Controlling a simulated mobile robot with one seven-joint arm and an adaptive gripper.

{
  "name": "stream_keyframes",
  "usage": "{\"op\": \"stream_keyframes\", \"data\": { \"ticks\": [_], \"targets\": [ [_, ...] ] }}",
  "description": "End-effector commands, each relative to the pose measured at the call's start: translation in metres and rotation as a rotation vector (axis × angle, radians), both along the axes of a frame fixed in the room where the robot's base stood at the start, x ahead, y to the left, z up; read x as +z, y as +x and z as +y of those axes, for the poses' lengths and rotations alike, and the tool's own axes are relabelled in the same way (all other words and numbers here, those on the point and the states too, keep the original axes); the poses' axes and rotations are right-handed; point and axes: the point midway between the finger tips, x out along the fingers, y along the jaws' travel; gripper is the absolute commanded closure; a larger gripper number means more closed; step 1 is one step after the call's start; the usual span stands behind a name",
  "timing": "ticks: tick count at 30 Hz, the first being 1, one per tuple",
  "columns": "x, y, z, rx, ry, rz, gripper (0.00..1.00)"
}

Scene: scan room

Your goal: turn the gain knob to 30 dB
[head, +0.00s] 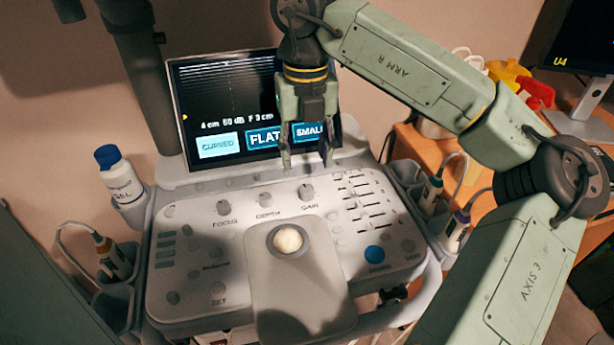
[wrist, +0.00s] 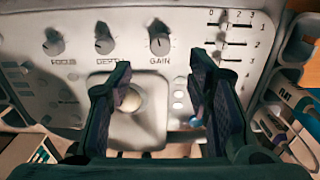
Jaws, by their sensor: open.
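The gain knob (head: 307,192) is a small grey knob at the right end of a row of three on the ultrasound console. It shows above the word GAIN in the wrist view (wrist: 159,42). My gripper (head: 306,158) is open and empty, pointing down above the console's back edge in the head view. In the wrist view its fingers (wrist: 160,80) spread below the knob in the picture, apart from it. The screen (head: 235,90) shows a line that looks like "4 cm 60 dB F 3 cm"; the small digits are hard to read.
The depth knob (head: 265,199) and focus knob (head: 223,207) are to the left. Sliders (head: 365,205) lie to the right. A trackball (head: 287,240) sits in front. A gel bottle (head: 120,175) and probes (head: 455,228) stand in holders at the sides.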

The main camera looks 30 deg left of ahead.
Motion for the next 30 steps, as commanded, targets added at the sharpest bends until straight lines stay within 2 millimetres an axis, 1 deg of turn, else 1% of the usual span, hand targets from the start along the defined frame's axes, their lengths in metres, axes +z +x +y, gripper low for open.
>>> {"op": "stream_keyframes", "data": {
  "ticks": [3, 6, 9, 13, 18, 25, 30],
  "targets": [
    [-0.023, -0.001, 0.0, 0.001, -0.001, 0.005, 0.54],
    [-0.041, 0.0, 0.0, 0.001, 0.0, 0.005, 0.54],
    [-0.057, 0.0, 0.0, 0.001, 0.0, 0.005, 0.54],
    [-0.072, 0.0, 0.0, 0.0, 0.001, 0.002, 0.54],
    [-0.079, 0.0, 0.0, 0.0, 0.002, 0.001, 0.54],
    [-0.079, 0.0, 0.0, 0.0, 0.001, 0.0, 0.54],
    [-0.079, 0.0, 0.0, 0.0, 0.001, 0.0, 0.66]
  ]
}}
